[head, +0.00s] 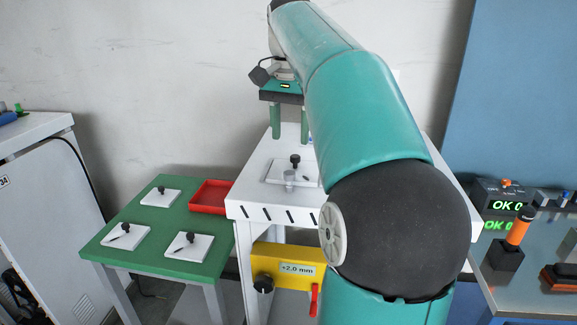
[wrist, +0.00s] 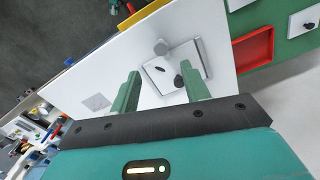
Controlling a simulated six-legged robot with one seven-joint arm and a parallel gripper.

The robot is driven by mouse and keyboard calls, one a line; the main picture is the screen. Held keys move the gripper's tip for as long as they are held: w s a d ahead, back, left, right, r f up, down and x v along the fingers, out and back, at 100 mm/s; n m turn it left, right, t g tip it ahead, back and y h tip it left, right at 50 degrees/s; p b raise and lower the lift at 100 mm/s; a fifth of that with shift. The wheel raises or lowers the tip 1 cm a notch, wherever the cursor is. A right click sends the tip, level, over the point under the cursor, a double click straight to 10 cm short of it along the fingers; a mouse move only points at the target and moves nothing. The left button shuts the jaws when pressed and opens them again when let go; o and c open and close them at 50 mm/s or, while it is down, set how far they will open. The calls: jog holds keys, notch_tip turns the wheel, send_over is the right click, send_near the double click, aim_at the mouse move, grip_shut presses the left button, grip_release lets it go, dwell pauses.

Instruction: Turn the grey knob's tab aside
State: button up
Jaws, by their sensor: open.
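The grey knob (head: 290,179) stands at the near edge of a white plate (head: 274,175) on the white table. It shows from above in the wrist view (wrist: 161,47) as a grey, many-sided head with a short stem. I cannot make out its tab clearly. A black knob (head: 295,160) stands on the same plate, with a small dark mark beside it. My gripper (head: 290,128) is open and empty, pointing down above the table behind the plate. In the wrist view its two green fingers (wrist: 160,73) are wide apart, with the plate beyond them.
A yellow box (head: 283,269) with a black knob and red lever hangs at the white table's front. A green table (head: 160,230) with several knobbed plates and a red tray (head: 210,197) is left. A bench with tools and a lit display (head: 507,206) is right.

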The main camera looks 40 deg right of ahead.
aim_at(289, 172)
notch_tip(289, 172, down, 9)
jog(key=shift+r, duration=0.15)
jog(key=shift+w, duration=0.1)
jog(key=c, duration=1)
